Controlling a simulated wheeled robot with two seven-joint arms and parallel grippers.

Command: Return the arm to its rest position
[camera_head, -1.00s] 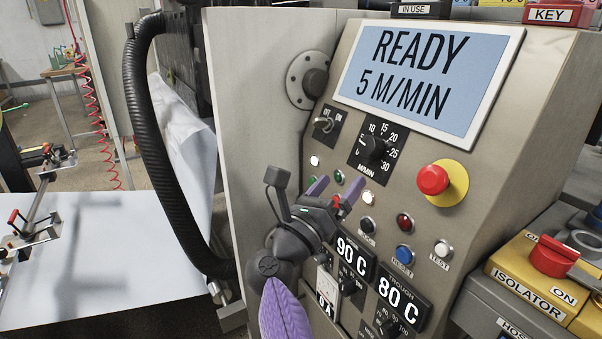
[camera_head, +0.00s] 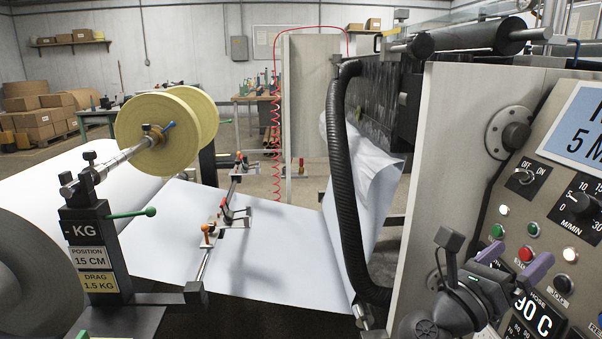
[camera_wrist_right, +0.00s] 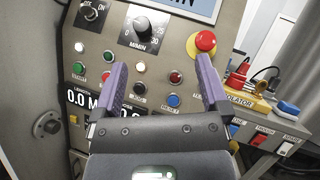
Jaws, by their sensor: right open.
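My right gripper (camera_head: 516,262), with purple fingers, is at the lower right of the head view, in front of the machine's control panel (camera_head: 552,205). In the right wrist view its two fingers (camera_wrist_right: 162,66) stand wide apart with nothing between them. The panel's lamps, buttons and speed dial (camera_wrist_right: 142,27) show beyond the fingertips, apart from them. The gripper hides part of the lower panel in the head view. My left gripper is not in view.
A black hose (camera_head: 345,170) hangs beside the machine. A yellow-ended roll (camera_head: 150,137) and white paper web (camera_head: 280,245) fill the left.

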